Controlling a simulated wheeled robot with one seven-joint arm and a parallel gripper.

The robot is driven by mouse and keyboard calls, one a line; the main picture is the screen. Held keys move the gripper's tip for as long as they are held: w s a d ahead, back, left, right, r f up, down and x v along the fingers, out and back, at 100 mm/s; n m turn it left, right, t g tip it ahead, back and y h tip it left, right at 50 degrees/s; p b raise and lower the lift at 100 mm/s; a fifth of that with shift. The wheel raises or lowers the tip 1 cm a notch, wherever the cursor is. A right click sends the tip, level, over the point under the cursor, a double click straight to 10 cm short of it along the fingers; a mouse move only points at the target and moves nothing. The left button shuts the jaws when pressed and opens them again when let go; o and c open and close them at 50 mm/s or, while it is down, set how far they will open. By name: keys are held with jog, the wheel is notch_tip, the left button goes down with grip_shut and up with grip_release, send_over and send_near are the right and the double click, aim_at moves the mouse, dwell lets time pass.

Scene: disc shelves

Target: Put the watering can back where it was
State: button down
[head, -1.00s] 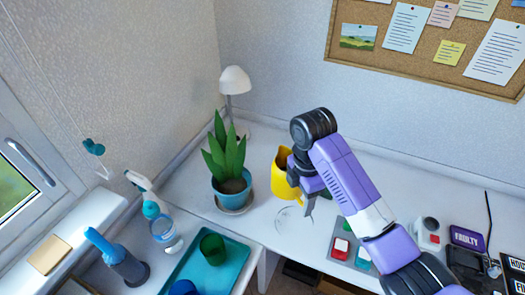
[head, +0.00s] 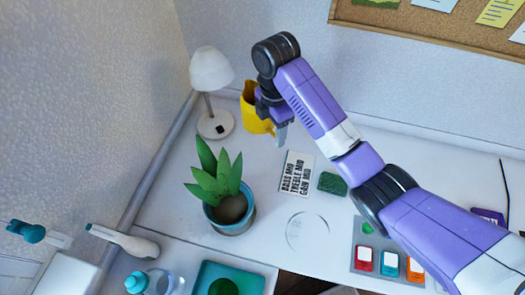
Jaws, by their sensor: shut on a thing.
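The yellow watering can (head: 252,112) is at the back of the white desk, right of the lamp. My gripper (head: 280,128) is at its right side, shut on it. The arm and gripper hide part of the can, and I cannot tell whether its base touches the desk. A thin pale ring (head: 307,232) is on the desk, well in front of the can, with nothing on it.
A potted plant (head: 230,215) stands left of the ring. A white lamp (head: 212,75) is behind it. A lettered card (head: 297,173), a green block (head: 332,184) and a button panel (head: 385,262) lie to the right. A teal tray (head: 245,278) is in front.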

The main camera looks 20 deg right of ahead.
notch_tip(320, 180, down, 14)
jog(key=b, duration=0.5)
jog(key=shift+s+r, duration=0.1)
jog(key=shift+r, duration=0.05)
jog(key=shift+f, duration=2.55)
jog(key=shift+f, duration=0.15)
jog(key=shift+c, duration=2.3)
grip_release()
notch_tip(320, 180, up, 12)
jog(key=shift+w, duration=0.2)
